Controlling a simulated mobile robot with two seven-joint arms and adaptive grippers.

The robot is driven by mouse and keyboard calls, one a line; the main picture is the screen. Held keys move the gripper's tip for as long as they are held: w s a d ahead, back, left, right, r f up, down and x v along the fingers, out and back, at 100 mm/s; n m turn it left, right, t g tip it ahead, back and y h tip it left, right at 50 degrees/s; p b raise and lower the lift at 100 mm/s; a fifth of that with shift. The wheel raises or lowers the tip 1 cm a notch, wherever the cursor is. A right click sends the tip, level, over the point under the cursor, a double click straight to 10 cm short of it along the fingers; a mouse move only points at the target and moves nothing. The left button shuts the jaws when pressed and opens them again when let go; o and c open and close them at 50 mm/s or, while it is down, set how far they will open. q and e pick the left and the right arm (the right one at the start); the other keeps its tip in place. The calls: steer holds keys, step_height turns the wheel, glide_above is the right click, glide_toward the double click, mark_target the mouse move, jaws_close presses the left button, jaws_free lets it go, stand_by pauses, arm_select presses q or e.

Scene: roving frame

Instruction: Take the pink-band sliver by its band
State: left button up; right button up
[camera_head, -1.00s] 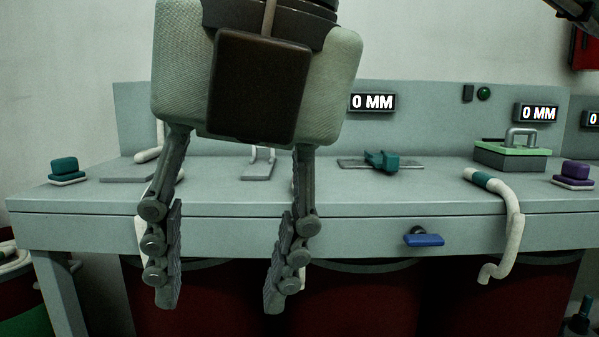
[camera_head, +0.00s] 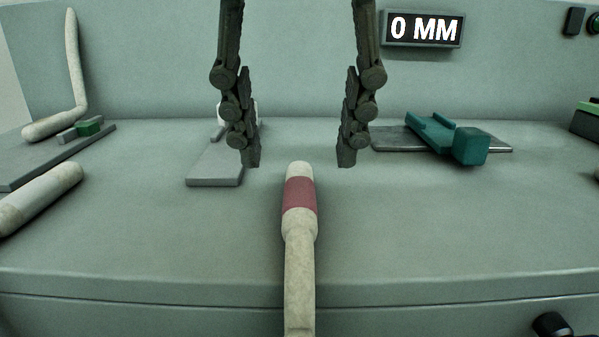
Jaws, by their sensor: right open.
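The pink-band sliver (camera_head: 300,255) is a pale, rope-like strand lying on the bench top, its rounded end pointing away from me and its near part running toward the front edge. Its pink band (camera_head: 300,195) is near the rounded end and fully visible. My right gripper (camera_head: 300,163) hangs down from the top of the view with its two fingers wide apart and nothing between them. The fingertips show just beyond the band in the picture, one to each side of the strand's end; I see no contact. My left gripper is not in view.
A teal clamp-like device (camera_head: 430,135) on a grey plate stands right of the gripper. A grey flat plate (camera_head: 215,165) lies behind left. Another pale strand (camera_head: 42,198) lies at the left. A display reading 0 MM (camera_head: 422,28) is on the back panel. The bench (camera_head: 430,220) is clear at right.

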mark_target(300, 192)
steer(key=shift+x, duration=0.9)
steer(key=x, duration=0.5)
steer(key=shift+w+p, duration=0.3)
steer(key=shift+p, duration=0.1)
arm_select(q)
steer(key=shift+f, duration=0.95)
arm_select(e)
steer(key=c, duration=1.1)
steer(key=shift+c, duration=0.2)
